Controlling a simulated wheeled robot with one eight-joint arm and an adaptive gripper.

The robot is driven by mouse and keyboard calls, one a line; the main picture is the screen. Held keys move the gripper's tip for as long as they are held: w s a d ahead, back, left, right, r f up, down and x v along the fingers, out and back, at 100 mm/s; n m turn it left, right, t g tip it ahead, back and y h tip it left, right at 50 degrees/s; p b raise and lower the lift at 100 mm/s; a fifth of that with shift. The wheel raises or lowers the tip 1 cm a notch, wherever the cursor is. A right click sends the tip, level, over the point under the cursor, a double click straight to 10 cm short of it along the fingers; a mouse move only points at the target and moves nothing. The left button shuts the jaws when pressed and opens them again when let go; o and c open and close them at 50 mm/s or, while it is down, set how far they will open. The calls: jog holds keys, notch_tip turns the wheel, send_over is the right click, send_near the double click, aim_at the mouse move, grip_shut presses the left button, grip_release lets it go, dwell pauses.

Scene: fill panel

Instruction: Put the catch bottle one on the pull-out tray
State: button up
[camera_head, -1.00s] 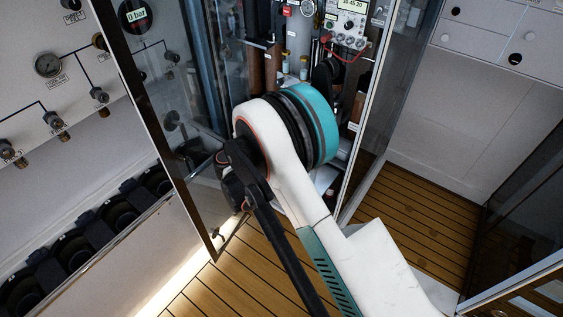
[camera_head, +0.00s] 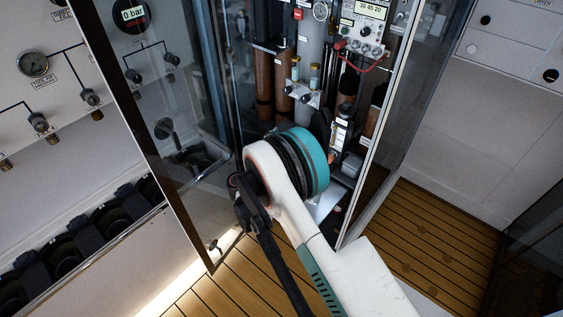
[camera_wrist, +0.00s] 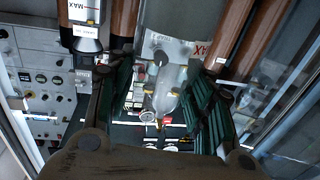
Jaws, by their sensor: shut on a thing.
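In the wrist view, a clear, round-shouldered bottle (camera_wrist: 165,92), which looks like a catch bottle, is between the two dark ribbed fingers of my gripper (camera_wrist: 158,85). My gripper is shut on it; I cannot read which number it is. In the head view, my wrist and arm hide the gripper and what it holds. Two small bottles with pale caps, one at left (camera_head: 295,68) and one at right (camera_head: 314,76), stand in the cabinet above my wrist. A pale flat plate (camera_head: 328,204) low in the cabinet may be the pull-out tray; I cannot be sure.
A glass cabinet door (camera_head: 165,130) stands open at left, and the cabinet's right frame (camera_head: 372,130) is close to my wrist. Brown cylinders (camera_head: 264,85) and an instrument box (camera_head: 358,28) fill the cabinet's back. Wooden floor (camera_head: 435,230) is clear at right.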

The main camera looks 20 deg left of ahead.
notch_tip(320, 180, down, 9)
jog(key=b, duration=0.2)
jog(key=shift+b, duration=0.35)
jog(key=shift+r, duration=0.1)
jog(key=o, duration=1.4)
jog(key=shift+c, duration=0.2)
jog(key=p+v, duration=0.2)
jog(key=v, duration=1)
